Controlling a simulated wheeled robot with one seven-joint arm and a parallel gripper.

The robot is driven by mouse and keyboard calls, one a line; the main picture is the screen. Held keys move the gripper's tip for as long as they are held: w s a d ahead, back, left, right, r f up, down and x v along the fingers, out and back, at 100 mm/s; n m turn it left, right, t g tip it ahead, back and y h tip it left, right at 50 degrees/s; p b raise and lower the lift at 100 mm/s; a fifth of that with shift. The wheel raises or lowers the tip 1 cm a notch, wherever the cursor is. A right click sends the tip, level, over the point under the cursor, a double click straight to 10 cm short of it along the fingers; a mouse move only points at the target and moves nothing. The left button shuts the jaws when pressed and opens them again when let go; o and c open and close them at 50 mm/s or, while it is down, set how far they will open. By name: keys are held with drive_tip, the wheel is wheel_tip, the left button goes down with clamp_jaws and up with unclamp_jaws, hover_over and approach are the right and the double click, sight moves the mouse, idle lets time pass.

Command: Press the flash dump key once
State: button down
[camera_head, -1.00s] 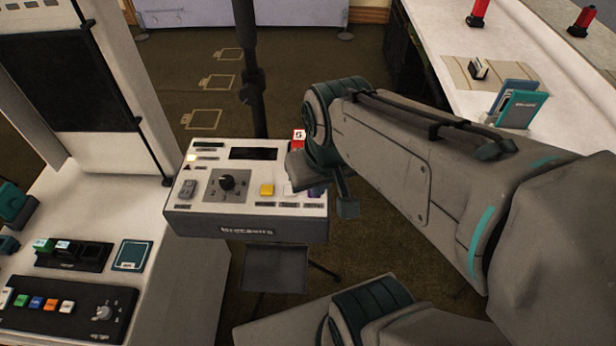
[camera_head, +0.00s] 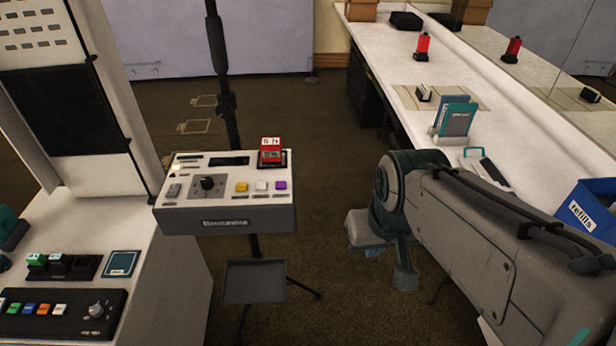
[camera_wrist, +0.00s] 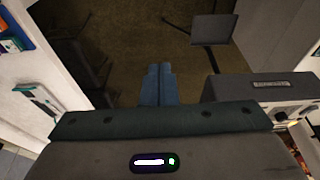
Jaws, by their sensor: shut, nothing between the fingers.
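A white-topped control box (camera_head: 225,218) stands on a stand in the middle of the head view. Its top carries a yellow key (camera_head: 241,187), a white key (camera_head: 261,186), a purple key (camera_head: 281,185), a black knob (camera_head: 207,183) and a grey switch (camera_head: 174,190). The small labels are unreadable, so I cannot tell which is the flash dump key. My gripper (camera_head: 404,278) is shut and empty, pointing down over the floor, well right of the box. In the wrist view its fingers (camera_wrist: 157,72) are together, with the box's side (camera_wrist: 262,88) to the right.
A red block-like display (camera_head: 271,152) stands at the box's back right corner. A dark pole (camera_head: 222,100) rises behind it. A console (camera_head: 65,310) with coloured keys is at left. A long white counter (camera_head: 390,62) and a blue refills bin (camera_head: 590,215) are at right. A small tray (camera_head: 254,281) hangs below the box.

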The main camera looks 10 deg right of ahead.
drive_tip(key=shift+s+d, duration=0.1)
drive_tip(key=shift+s, duration=0.1)
drive_tip(key=shift+w, duration=0.1)
drive_tip(key=w+d+r+n+t+h+p, duration=0.1)
drive_tip(key=w+r+n+t+p, duration=0.2)
drive_tip(key=w, duration=0.7)
drive_tip(key=w+r+n+t+h+p, duration=0.1)
drive_tip(key=w+r+n+t, duration=0.3)
drive_tip(key=w, duration=0.5)
drive_tip(key=w+a+f+n+g+y+p, duration=0.1)
drive_tip(key=w+a+n+y+p, duration=0.1)
drive_tip(key=a, duration=0.6)
drive_tip(key=w+a+f+n+g+y+p, duration=0.1)
drive_tip(key=w+a+n+y, duration=0.3)
drive_tip(key=a+n, duration=0.3)
drive_tip(key=shift+a+n+g+y+p, duration=0.35)
drive_tip(key=shift+n+g+y, duration=0.05)
drive_tip(key=shift+y, duration=0.5)
